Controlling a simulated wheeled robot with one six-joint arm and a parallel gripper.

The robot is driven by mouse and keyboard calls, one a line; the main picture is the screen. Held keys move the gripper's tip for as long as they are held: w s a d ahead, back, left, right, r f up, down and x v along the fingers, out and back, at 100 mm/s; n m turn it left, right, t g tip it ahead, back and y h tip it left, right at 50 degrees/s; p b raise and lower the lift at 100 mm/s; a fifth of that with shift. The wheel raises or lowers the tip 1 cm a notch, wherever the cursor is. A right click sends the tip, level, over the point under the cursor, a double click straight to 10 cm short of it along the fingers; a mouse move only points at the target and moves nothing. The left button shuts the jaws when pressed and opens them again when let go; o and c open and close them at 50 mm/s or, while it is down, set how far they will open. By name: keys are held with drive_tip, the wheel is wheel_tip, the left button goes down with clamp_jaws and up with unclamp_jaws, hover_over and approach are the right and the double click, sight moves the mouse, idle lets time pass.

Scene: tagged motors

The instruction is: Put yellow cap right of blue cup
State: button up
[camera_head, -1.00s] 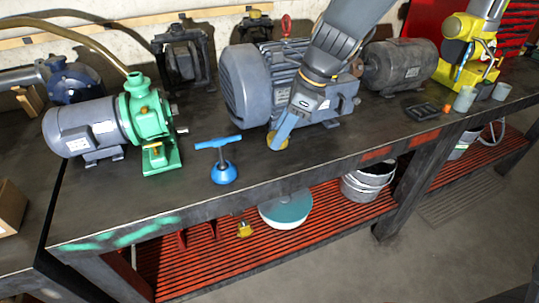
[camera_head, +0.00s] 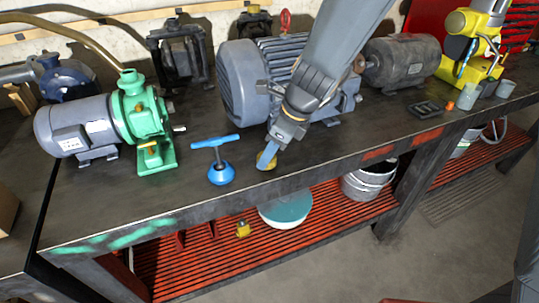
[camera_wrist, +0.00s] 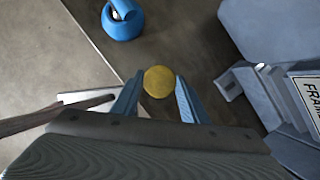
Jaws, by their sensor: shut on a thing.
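The yellow cap (camera_wrist: 159,82) is a round disc between my gripper's two blue fingers in the wrist view. It also shows partly in the head view (camera_head: 264,165), low at the bench top. My gripper (camera_head: 266,158) is shut on it; the fingertips also show in the wrist view (camera_wrist: 158,84). The blue cup-like thing (camera_head: 221,174) is a rounded base with a T-handle, standing upright on the bench left of my gripper. It also shows at the top of the wrist view (camera_wrist: 122,24). I cannot tell whether the cap touches the bench.
A green and grey pump (camera_head: 128,126) stands at the left. A large grey motor (camera_head: 240,82) is close behind my gripper. The front edge of the dark bench (camera_head: 330,158) is near. Bare bench top lies between the blue thing and my gripper.

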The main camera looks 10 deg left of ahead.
drive_tip(key=shift+f, duration=0.35)
drive_tip(key=shift+f, duration=0.1)
drive_tip(key=o, duration=1)
